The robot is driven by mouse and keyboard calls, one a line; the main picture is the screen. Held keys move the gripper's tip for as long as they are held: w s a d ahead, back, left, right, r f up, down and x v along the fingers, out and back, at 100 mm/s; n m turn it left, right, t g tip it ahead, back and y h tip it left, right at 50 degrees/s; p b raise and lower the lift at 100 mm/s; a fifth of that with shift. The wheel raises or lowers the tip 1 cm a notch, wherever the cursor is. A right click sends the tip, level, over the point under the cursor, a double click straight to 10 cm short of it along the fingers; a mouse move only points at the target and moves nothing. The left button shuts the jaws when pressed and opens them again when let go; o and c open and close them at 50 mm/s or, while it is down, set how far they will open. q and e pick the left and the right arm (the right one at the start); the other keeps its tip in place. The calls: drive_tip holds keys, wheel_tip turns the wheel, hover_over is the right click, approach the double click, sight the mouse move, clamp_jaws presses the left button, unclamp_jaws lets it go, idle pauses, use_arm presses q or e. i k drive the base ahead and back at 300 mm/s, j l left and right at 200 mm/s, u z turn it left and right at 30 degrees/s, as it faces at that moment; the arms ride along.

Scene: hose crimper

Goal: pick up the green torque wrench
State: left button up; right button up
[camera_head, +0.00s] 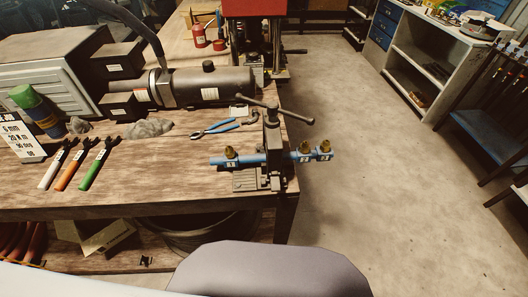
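The green torque wrench (92,172) lies on the wooden workbench (120,200) at the left, with its dark head pointing away to the upper right. An orange wrench (75,171) and a white wrench (54,169) lie beside it on its left, roughly parallel and apart from it. All of the green wrench shows and nothing covers it. Neither of my grippers is in view.
A vise (270,150) holds a blue pipe with brass fittings at the bench's right corner. Blue-handled pliers (222,126), a grey cloth (147,128) and a sign (20,140) are near the wrenches. The floor (370,190) on the right is clear.

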sight(87, 180)
drive_tip(key=u, duration=1.75)
drive_tip(key=j+z, duration=0.45)
drive_tip(key=k+j+z, duration=0.15)
drive_tip(key=j+z, duration=0.3)
drive_tip(key=j, duration=0.1)
